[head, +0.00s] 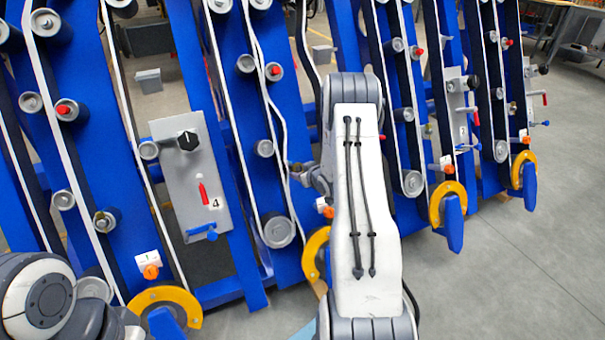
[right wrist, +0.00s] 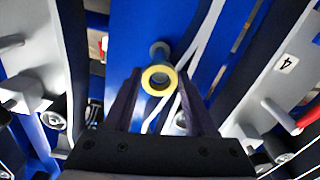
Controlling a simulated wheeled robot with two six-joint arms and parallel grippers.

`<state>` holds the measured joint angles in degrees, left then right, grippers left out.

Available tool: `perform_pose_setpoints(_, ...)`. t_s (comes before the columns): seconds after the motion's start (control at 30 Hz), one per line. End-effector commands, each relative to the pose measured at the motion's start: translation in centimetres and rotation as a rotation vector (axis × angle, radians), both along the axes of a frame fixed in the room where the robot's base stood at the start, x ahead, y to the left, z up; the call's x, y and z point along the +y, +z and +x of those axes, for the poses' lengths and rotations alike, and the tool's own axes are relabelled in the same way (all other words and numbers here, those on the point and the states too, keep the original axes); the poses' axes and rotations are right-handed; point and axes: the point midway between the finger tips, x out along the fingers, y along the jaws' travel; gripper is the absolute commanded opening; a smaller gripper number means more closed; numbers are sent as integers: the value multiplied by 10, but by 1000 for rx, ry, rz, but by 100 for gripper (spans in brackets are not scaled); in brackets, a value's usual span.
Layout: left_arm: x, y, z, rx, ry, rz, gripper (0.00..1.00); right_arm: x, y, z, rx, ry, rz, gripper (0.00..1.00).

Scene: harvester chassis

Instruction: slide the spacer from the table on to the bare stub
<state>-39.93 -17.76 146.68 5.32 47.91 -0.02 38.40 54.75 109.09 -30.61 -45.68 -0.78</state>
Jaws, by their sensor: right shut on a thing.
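The spacer is a pale yellow ring (right wrist: 147,80) in the right wrist view, held between the fingers of my right gripper (right wrist: 160,87). A grey stub (right wrist: 160,52) stands out from the blue panel just above and behind the ring in that view. The ring covers part of it, and I cannot tell whether the two touch. In the head view my right gripper (head: 308,178) is up against the machine's middle section, largely behind my arm. The spacer cannot be made out there. My left gripper is outside the picture; only my left arm shows at lower left.
Tilted blue panels (head: 182,45) carry several rollers and white belts (head: 244,150); a belt runs close to the stub. A grey plate (head: 180,172) marked 4 has a black knob and red handle. Yellow curved guards (head: 165,296) line the bottom. Floor (head: 520,270) at right is clear.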

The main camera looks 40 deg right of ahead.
Motion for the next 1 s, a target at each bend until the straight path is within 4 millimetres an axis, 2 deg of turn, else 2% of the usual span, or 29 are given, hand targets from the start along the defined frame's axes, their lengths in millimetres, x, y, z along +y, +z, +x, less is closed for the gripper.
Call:
perform_pose_setpoints(0.63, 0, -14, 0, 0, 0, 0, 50, -6, -15, 26, -2, 2, -1, 0)
perform_pose_setpoints(0.67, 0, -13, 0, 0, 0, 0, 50, -6, -14, 25, -2, 0, 0, 64)
perform_pose_setpoints(0.73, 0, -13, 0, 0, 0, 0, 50, -6, -14, 25, -1, 1, 0, 90)
perform_pose_setpoints(1.0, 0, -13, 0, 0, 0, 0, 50, -5, -15, 24, 1, 0, 2, 91)
